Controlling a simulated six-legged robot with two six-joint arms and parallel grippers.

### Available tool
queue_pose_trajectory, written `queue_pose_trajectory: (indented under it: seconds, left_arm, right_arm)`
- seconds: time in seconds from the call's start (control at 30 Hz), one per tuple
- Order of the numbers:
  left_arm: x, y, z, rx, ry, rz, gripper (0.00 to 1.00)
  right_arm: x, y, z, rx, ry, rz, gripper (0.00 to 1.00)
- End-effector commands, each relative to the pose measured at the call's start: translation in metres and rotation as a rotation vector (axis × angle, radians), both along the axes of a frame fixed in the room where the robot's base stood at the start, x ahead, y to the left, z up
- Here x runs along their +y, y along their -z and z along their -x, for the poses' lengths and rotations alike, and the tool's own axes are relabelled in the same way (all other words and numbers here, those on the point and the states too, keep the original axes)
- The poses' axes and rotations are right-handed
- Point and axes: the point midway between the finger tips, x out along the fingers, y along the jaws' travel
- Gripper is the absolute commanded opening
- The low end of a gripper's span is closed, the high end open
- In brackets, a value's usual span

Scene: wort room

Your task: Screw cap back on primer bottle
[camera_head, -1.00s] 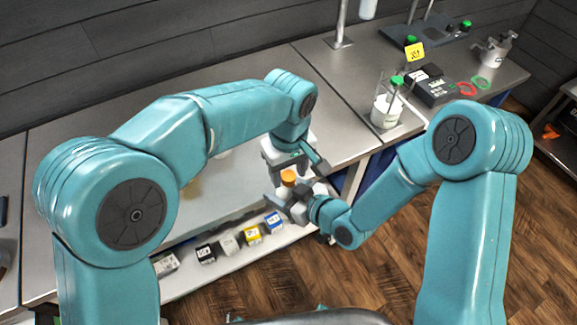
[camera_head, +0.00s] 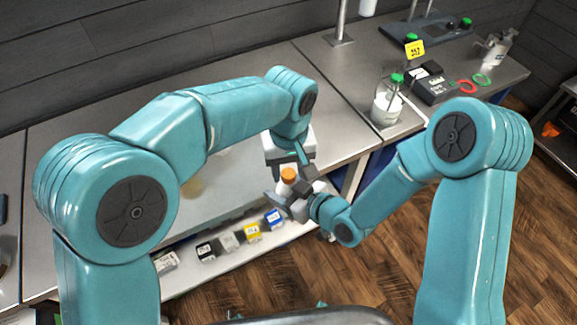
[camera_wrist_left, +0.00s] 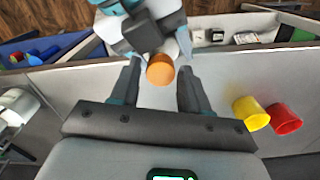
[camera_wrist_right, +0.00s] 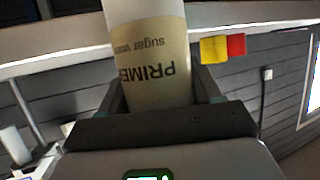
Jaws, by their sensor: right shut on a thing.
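The primer bottle (camera_wrist_right: 155,70) is pale with a cream label, and it fills the middle of the right wrist view. My right gripper (camera_head: 292,203) is shut around its body and holds it at the front of the bench. An orange cap (camera_head: 288,174) shows at the bottle's top; whether it is seated or tight cannot be told. In the left wrist view the cap (camera_wrist_left: 160,69) lies between the fingers of my left gripper (camera_wrist_left: 160,90), with a gap on both sides. My left gripper is open and just above the cap. The bottle's neck is hidden.
Yellow (camera_wrist_left: 250,112) and red (camera_wrist_left: 284,118) cups stand right of the cap in the left wrist view. Several small boxes (camera_head: 252,233) line the lower shelf. A green-capped bottle (camera_head: 388,103) and black box (camera_head: 435,88) stand on the right bench. Bench between is mostly clear.

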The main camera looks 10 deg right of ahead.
Motion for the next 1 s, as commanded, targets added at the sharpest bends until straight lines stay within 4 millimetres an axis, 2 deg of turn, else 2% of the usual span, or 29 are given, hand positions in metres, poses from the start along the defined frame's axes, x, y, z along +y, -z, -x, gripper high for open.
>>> queue_pose_trajectory:
  seconds: [0.27,0.6,0.9,0.93,0.97,1.0]
  left_arm:
    - [0.000,-0.001,0.000,0.000,-0.001,0.000,0.56]
    - [0.000,-0.040,0.000,-0.002,-0.002,0.002,0.56]
    - [0.000,-0.045,0.000,0.000,-0.002,0.000,0.56]
    - [0.000,-0.045,0.000,0.000,-0.002,0.000,0.53]
    - [0.000,-0.046,0.000,0.000,-0.001,0.000,0.43]
    - [0.000,-0.049,0.000,-0.002,0.008,0.001,0.42]
  right_arm:
    - [0.000,0.000,0.000,-0.001,0.000,0.000,0.00]
    - [0.000,0.000,0.000,-0.001,0.000,-0.001,0.00]
    - [0.000,0.000,0.000,-0.001,0.000,-0.001,0.00]
    - [0.000,0.000,0.000,-0.001,0.000,-0.001,0.00]
    - [0.000,0.000,0.000,-0.001,0.000,-0.001,0.00]
    - [0.000,0.000,0.000,-0.001,0.000,-0.001,0.00]
